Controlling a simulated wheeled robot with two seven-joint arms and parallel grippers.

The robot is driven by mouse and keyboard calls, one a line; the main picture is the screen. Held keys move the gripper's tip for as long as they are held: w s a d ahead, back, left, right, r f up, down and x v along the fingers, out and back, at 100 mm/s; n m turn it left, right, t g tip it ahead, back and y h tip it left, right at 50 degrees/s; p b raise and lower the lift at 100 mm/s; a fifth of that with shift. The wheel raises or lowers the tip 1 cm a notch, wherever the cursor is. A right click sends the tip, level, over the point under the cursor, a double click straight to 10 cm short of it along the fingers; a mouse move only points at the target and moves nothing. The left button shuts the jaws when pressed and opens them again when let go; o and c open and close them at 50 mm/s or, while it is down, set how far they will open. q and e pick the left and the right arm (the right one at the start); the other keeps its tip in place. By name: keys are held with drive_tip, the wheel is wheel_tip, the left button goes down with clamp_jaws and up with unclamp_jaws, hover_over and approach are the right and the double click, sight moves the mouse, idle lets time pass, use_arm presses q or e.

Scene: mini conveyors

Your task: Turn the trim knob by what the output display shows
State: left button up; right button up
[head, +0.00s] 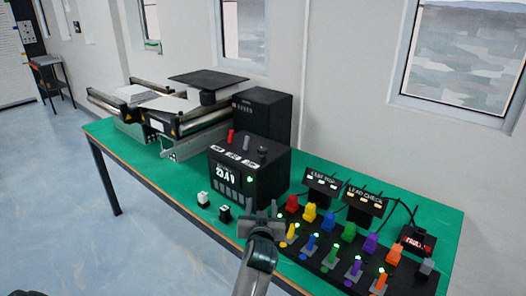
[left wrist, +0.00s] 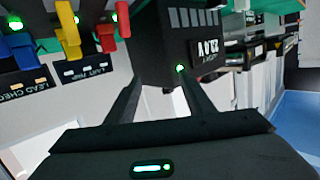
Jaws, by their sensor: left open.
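A black box (head: 262,183) with a lit output display (head: 227,172) stands mid-table. White characters show on the display, too small to read surely. On its top are a red knob (head: 231,136), a black knob and a grey knob (head: 262,151), with white labels; I cannot tell which is the trim knob. My left gripper (head: 264,212) is open and empty, in front of the box's lower right side. In the left wrist view the box (left wrist: 160,50) and its display (left wrist: 208,47) appear upside down, beyond the open fingers (left wrist: 160,98).
A panel of coloured levers (head: 312,246) with green lights lies right of my gripper. Two small label displays (head: 363,203) stand behind it. A white block (head: 203,199) and a black block (head: 225,214) sit before the box. Mini conveyors (head: 165,115) fill the table's far left.

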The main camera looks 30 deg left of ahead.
use_arm(q)
drive_tip(key=w+a+r+n+t+y, duration=0.1)
drive_tip(key=w+r, duration=0.3)
drive_tip(key=r, duration=0.4)
drive_tip(key=shift+w+a+y, duration=0.25)
drive_tip(key=shift+a+y, duration=0.2)
drive_tip(key=shift+y, duration=0.05)
drive_tip(key=shift+w, duration=0.1)
